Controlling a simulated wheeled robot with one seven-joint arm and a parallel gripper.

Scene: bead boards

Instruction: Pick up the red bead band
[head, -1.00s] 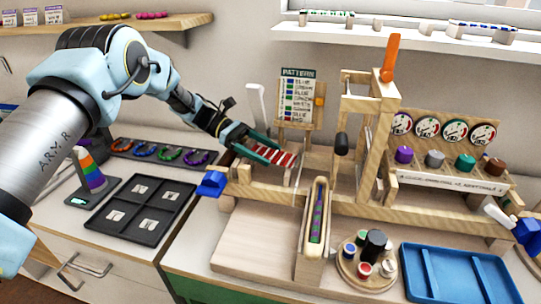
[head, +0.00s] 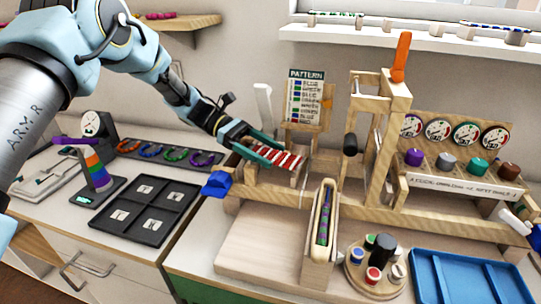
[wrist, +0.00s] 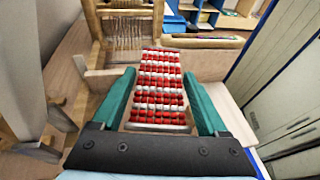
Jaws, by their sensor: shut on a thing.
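The red bead band (head: 284,159), with red and white bead rows, lies in the wooden loom bed left of the upright frame. In the wrist view the band (wrist: 156,92) runs away from me between two teal fingers. My gripper (wrist: 160,78) is shut on the band, with one finger along each long side. In the head view my gripper (head: 268,150) reaches in from the left at a low slant. The band still appears to be at the level of the loom bed; I cannot tell whether it is clear of it.
A wooden upright with an orange lever (head: 401,57) stands right of the band. The pattern board (head: 306,98) is behind. In front are a holder with a purple-green band (head: 323,222), a round pot stand (head: 357,275) and a blue tray (head: 432,258). A black tray (head: 150,205) lies left.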

